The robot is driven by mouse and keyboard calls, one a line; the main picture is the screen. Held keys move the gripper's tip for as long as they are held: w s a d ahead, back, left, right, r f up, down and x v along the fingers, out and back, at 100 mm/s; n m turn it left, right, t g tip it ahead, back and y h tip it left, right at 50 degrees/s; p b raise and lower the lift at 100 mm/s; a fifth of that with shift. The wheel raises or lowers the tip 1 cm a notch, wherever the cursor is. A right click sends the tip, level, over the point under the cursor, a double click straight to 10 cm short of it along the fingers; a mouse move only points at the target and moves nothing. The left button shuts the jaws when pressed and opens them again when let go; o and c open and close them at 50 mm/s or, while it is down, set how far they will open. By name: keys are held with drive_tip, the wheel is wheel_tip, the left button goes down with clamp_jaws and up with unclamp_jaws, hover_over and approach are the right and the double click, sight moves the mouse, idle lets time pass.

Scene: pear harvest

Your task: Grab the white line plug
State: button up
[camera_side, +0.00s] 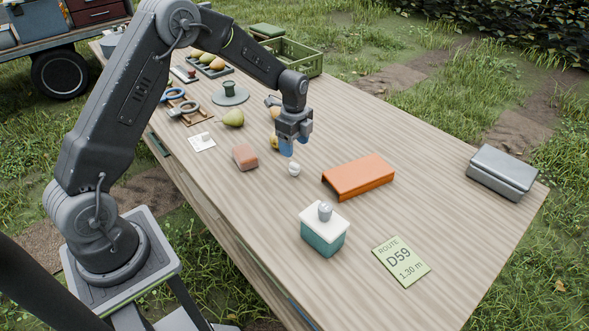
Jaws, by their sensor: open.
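A small white rounded piece (294,169), which looks like the white line plug, sits on the wooden table (430,190) near its middle. My gripper (288,148) points down just above and slightly behind it in the side view. Its blue fingertips are open, with nothing visible between them. The fingertips look close to the white piece, but I cannot tell the exact gap.
An orange bracket-like cover (358,176) lies to the right and a reddish block (245,157) to the left. A teal box with a white lid (323,229) stands in front. Pears (233,118) and a green crate (290,56) are farther back.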

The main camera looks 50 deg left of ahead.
sight(294, 164)
wheel_tip(294, 164, down, 9)
drive_tip(key=shift+f, duration=0.1)
idle(0.4)
drive_tip(key=c, duration=1)
